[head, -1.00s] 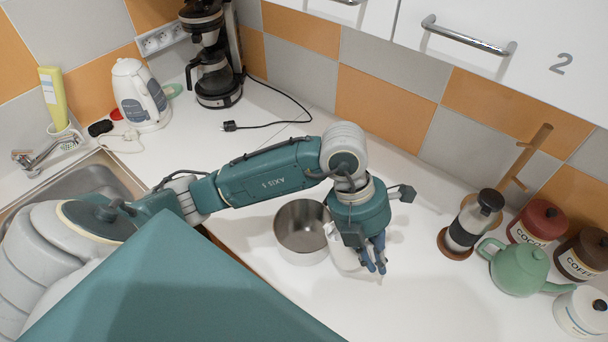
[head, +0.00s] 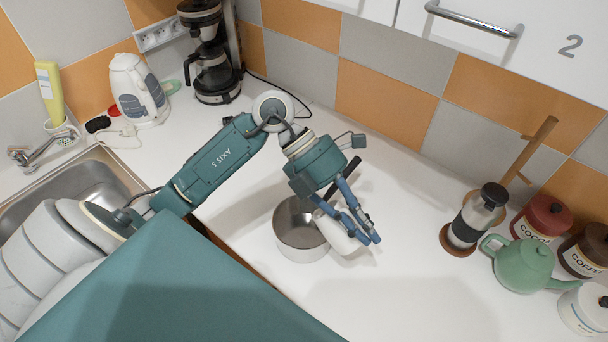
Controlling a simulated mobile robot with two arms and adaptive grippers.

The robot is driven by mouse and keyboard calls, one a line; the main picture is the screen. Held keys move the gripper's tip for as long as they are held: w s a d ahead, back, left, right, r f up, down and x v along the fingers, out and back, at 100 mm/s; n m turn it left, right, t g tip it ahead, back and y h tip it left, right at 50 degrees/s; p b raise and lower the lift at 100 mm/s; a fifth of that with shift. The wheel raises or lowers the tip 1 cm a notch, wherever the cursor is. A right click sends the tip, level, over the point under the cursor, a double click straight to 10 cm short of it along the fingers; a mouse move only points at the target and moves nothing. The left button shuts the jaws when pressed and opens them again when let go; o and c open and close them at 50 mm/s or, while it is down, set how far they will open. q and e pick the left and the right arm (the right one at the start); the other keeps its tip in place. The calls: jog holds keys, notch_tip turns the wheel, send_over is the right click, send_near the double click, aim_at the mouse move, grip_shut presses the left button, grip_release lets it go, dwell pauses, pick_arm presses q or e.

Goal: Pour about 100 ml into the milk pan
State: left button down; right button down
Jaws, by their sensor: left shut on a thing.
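The milk pan (head: 298,248) is a round steel pot with a dark handle pointing up and right. It stands on the white counter in the middle of the head view, and its inside looks empty from here. My left gripper (head: 366,234) is shut on a white jug (head: 336,236) just right of the pan. The jug looks tilted, with its left end at or over the pan's right rim. The fingers partly hide the jug, and its contents are hidden. I see no stream of liquid. My right gripper is out of view.
At right stand a French press (head: 468,222), a green teapot (head: 522,264), a cocoa jar (head: 541,217), a coffee jar (head: 588,252) and a wooden stand (head: 530,160). A coffee maker (head: 212,60), kettle (head: 137,92) and sink (head: 75,190) are left. The counter front right is clear.

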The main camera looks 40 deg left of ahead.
pick_arm(q)
jog(key=shift+a+r+h, duration=0.15)
jog(key=shift+r+h, duration=0.15)
jog(key=shift+h, duration=0.1)
jog(key=shift+r, duration=0.1)
jog(key=shift+a+r+h+b, duration=0.35)
jog(key=shift+r+h, duration=0.2)
jog(key=shift+h, duration=0.05)
jog(key=shift+r, duration=0.1)
jog(key=shift+a+r+h, duration=0.1)
jog(key=shift+a+h, duration=0.05)
jog(key=shift+h, duration=0.15)
jog(key=shift+w+a+r+h, duration=0.1)
jog(key=shift+a+r+h, duration=0.45)
jog(key=shift+r+h, duration=0.15)
dwell(0.5)
jog(key=shift+a+b, duration=0.2)
jog(key=shift+b, duration=0.2)
jog(key=shift+a+r+h, duration=0.1)
jog(key=shift+a+h, duration=0.2)
jog(key=shift+w+a+r+g+h+b, duration=0.1)
jog(key=shift+a+r+g+h+b, duration=0.25)
jog(key=shift+a+b, duration=0.25)
